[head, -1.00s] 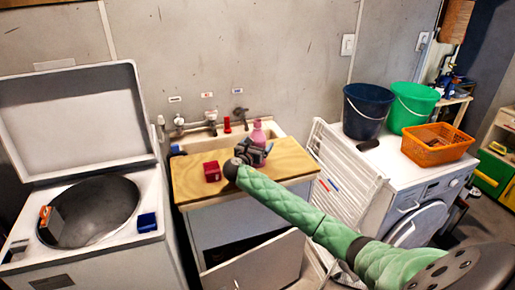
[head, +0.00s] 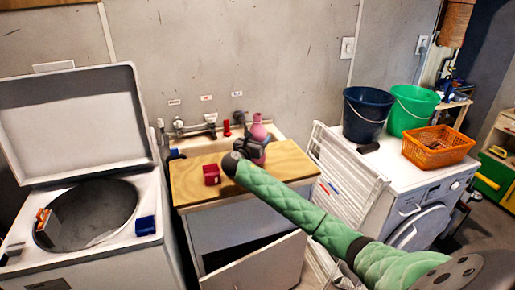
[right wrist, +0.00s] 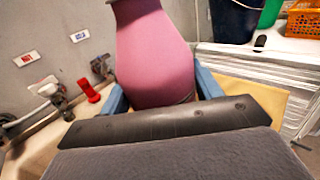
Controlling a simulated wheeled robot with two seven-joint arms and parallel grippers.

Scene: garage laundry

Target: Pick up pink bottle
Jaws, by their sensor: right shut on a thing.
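The pink bottle (head: 258,130) is upright at the back right of the wooden counter top, beside the sink. My right gripper (head: 252,148) is shut on it, with the arm reaching in from the lower right. In the right wrist view the pink bottle (right wrist: 155,62) fills the middle, with a blue finger on each side of it. Its lower end is hidden behind the gripper (right wrist: 160,100) in that view. I cannot tell how far its base is above the counter. My left gripper is not in view.
A red box (head: 211,175) stands on the wooden counter (head: 190,187) left of my gripper. A white drying rack (head: 345,175) stands right of the counter. A dark blue bucket (head: 364,115), green bucket (head: 412,110) and orange basket (head: 437,148) sit on the washing machine.

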